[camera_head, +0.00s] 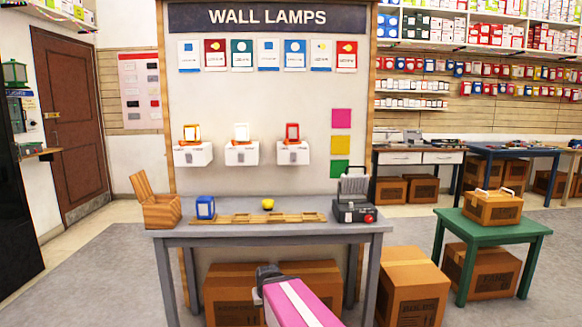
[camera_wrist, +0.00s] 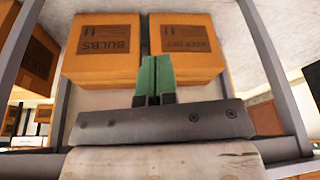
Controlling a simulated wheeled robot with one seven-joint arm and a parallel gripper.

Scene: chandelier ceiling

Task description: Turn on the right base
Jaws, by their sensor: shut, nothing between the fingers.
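Three white lamp bases are mounted in a row on the wall panel in the head view. The right base (camera_head: 293,154) has a small grey detail on its front and a red-framed lamp (camera_head: 292,133) on top. The right lamp's face looks darker. My gripper (camera_head: 268,274) is low in front of the table, well below and apart from the bases. In the wrist view its green fingers (camera_wrist: 157,62) are together with nothing between them, and no base shows.
A grey table (camera_head: 270,230) stands below the lamps, between them and my gripper. On it are a blue box (camera_head: 205,207), a wooden rack, a yellow round object (camera_head: 267,204) and a grey device (camera_head: 354,205). Cardboard boxes (camera_wrist: 105,48) stand under the table.

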